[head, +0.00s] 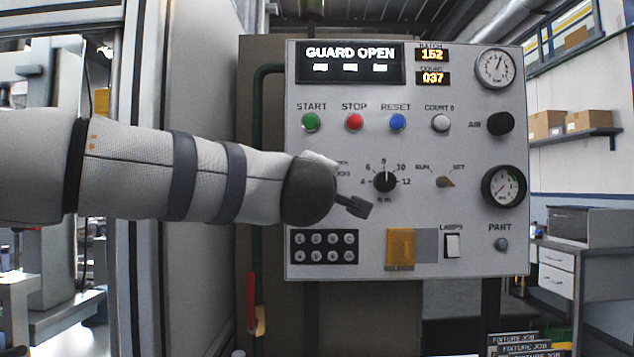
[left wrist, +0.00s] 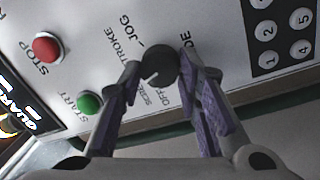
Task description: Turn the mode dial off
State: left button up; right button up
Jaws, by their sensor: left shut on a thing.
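The mode dial (left wrist: 159,66) is a round dark knob on the light panel in the left wrist view. The printed words JOG and STROKE show beside it, with part of another label and the end of MODE partly covered. A small pale notch shows at its lower left edge; I cannot read its setting surely. My left gripper (left wrist: 160,70) has a finger on each side of the dial and is shut on it. In the head view my left arm reaches in from the left, its gripper (head: 354,206) against the panel, hiding the dial. My right gripper is not in view.
The control panel (head: 420,95) carries the green START (head: 311,122), red STOP (head: 354,122) and blue RESET (head: 397,122) buttons above my gripper. A black numbered knob (head: 384,181) is close to its right, a keypad (head: 324,247) below. The display reads GUARD OPEN.

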pick_arm(q)
jog(key=shift+d+f+n+y, duration=0.1)
jog(key=shift+n+y, duration=0.2)
jog(key=shift+n, duration=2.4)
jog(key=shift+n+y, duration=0.3)
jog(key=shift+n, duration=2.4)
jog(key=o, duration=1.1)
jog(key=shift+o, duration=0.2)
jog(key=s+f, duration=0.1)
jog(key=s, duration=1.1)
jog(key=shift+f, duration=0.1)
